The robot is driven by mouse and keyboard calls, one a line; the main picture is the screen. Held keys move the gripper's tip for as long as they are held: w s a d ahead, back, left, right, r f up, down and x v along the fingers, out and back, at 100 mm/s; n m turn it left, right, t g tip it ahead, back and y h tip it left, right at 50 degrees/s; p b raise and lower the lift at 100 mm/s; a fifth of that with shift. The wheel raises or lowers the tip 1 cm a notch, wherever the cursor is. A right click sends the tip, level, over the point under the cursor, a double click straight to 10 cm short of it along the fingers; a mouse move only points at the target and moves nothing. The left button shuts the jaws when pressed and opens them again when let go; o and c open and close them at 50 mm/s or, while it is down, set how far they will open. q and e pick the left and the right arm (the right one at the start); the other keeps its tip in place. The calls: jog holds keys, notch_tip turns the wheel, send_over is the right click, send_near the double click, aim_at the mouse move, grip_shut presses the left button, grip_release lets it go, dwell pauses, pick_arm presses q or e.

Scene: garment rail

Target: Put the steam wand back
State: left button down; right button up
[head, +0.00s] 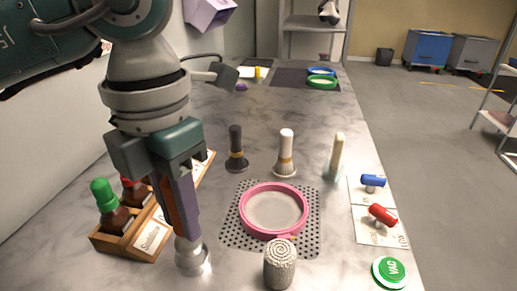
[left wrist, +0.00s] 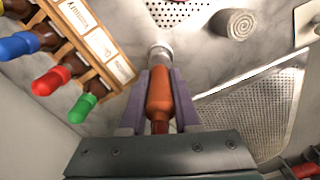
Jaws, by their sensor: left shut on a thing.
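My left gripper (head: 187,232) points down at the near left of the table. In the left wrist view its fingers (left wrist: 160,88) are shut around an orange-brown handle (left wrist: 160,98), which appears to be the steam wand. A silver metal piece (head: 193,259) sits below the fingertips; it also shows in the left wrist view (left wrist: 160,54). I cannot tell whether this metal is the wand's end or a holder standing on the table. In the head view the handle is mostly hidden by the fingers. My right gripper is not in view.
A wooden rack (head: 128,246) of colour-capped bottles stands close left. A grey textured roll (head: 280,264) stands right of the gripper. Beyond it, a pink ring (head: 273,187) lies on a perforated mat (head: 312,222). Several brushes stand behind. A green VAC button (head: 390,272) is near right.

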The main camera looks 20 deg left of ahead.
pick_arm(q)
jog(key=shift+f, duration=0.1)
dwell(0.3)
jog(key=shift+f+b, duration=0.2)
jog(key=shift+b, duration=0.1)
jog(key=shift+f, duration=0.2)
jog(key=shift+f+b, duration=0.4)
jog(key=shift+b, duration=0.15)
jog(key=shift+f, duration=0.25)
dwell(0.5)
jog(key=shift+c, duration=1.2)
grip_release()
